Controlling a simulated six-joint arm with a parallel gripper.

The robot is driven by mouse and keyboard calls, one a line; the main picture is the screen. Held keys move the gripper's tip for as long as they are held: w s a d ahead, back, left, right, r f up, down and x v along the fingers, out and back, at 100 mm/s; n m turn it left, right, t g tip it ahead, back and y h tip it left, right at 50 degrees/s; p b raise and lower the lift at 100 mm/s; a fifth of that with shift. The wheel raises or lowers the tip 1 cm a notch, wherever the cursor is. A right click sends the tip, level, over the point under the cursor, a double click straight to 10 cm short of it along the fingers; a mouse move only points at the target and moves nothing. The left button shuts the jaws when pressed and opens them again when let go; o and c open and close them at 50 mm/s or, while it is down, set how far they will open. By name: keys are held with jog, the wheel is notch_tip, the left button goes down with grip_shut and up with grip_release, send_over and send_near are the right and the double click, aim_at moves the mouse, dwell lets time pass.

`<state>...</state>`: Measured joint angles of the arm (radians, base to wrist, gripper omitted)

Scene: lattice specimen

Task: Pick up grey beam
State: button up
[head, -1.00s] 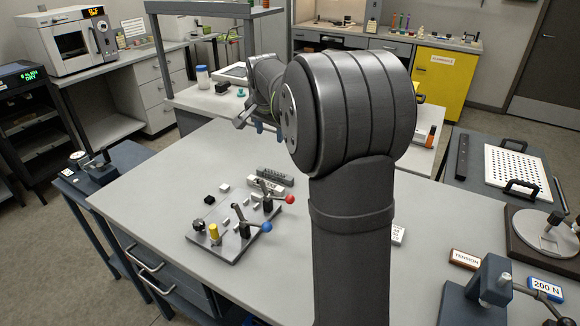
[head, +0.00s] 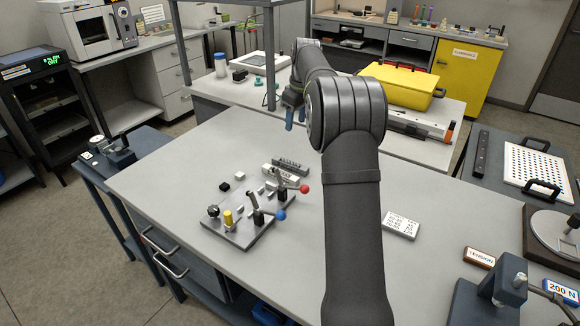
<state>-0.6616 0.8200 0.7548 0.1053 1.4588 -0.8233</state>
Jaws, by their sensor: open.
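A dark grey, ridged bar (head: 291,165), which looks like the grey beam, lies on the light grey table (head: 340,228) behind the fixture plate (head: 225,234). A pale block (head: 273,171) with dark marks lies just in front of it. My gripper (head: 295,118), with blue fingertips pointing down, is beyond the bar near the table's far edge, clearly apart from it. The gripper is open and I see nothing between its fingers. Part of my arm hides the table to the right.
The fixture plate carries clamps with red (head: 304,189) and blue (head: 281,215) knobs and a yellow cylinder (head: 228,217). Small black and pale blocks lie by it. A printed card (head: 401,225) lies right of my arm. A yellow case (head: 400,86) stands behind.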

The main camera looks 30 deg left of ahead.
jog(key=n, duration=0.1)
send_over(290, 163)
jog(key=f, duration=0.8)
jog(key=d+f, duration=0.1)
jog(key=f, duration=0.2)
jog(key=shift+s+f, duration=0.15)
jog(key=shift+f, duration=0.25)
jog(key=shift+w+a+f, duration=0.1)
jog(key=shift+a+f, duration=0.05)
jog(key=shift+f, duration=0.8)
jog(key=shift+w+a+f, duration=0.1)
jog(key=shift+a+f, duration=0.05)
jog(key=shift+f, duration=0.85)
jog(key=shift+a+f, duration=0.15)
jog(key=shift+f, duration=0.8)
jog(key=c, duration=1.1)
jog(key=shift+o, duration=0.2)
jog(key=shift+r, duration=0.1)
